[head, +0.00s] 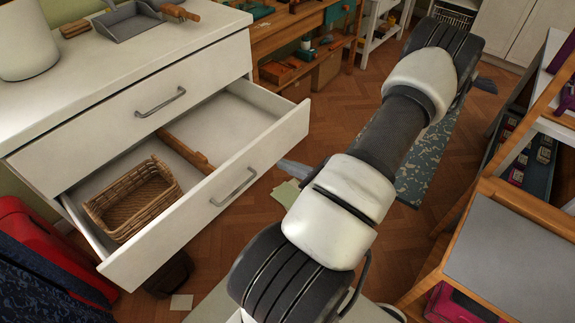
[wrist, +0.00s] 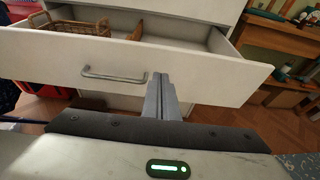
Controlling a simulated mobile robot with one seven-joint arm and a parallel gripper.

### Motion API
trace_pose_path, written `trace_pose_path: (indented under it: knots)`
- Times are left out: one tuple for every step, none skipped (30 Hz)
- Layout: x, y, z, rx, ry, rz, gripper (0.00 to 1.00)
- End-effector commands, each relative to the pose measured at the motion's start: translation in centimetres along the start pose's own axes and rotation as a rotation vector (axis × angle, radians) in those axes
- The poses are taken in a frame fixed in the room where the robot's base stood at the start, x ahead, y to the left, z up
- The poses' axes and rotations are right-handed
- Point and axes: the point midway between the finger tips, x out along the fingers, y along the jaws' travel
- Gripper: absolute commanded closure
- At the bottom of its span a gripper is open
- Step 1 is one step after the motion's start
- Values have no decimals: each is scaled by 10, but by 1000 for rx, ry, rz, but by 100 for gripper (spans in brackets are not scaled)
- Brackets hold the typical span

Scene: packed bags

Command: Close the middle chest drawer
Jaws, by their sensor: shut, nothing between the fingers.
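The middle chest drawer (head: 268,142) is pulled well out of the white chest, and its front also shows in the wrist view (wrist: 215,72). Its grey bar handle (head: 233,187) is on the front; the wrist view shows the handle too (wrist: 113,77). A wicker basket (head: 130,200) and a long wooden item (head: 186,152) lie inside. My gripper (wrist: 160,80) is shut and empty, in front of the drawer front just right of the handle. I cannot tell whether its tips touch. In the head view my arm hides most of it.
The drawer above (head: 140,112) is shut. A grey dustpan (head: 125,22) lies on the chest top. A red case (head: 40,240) stands at left. A wooden shelf unit (head: 505,240) is at right. Wooden floor lies between, with a patterned rug (head: 425,160).

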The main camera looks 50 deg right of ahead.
Motion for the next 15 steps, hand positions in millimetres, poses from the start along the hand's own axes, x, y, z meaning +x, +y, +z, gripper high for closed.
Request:
trace_pose_path:
  knots:
    - [13,1,-1,-2,-2,4,100]
    - [19,1,-2,-2,-1,5,100]
    - [28,1,-2,-3,-2,4,100]
    - [35,1,-2,-3,-2,5,100]
    - [42,1,-2,-2,-1,5,100]
    - [50,2,-2,-2,-1,6,100]
    - [56,1,-2,-2,-1,4,100]
    - [62,1,-2,-2,-1,4,100]
    - [70,1,-1,-2,-1,4,100]
    - [74,1,1,-3,-1,4,100]
    - [79,1,4,-4,-2,4,100]
    - [84,1,5,-3,-1,3,100]
    - [87,1,6,-3,0,3,100]
    - [91,1,7,-3,0,4,100]
    - [95,1,9,-3,-1,4,100]
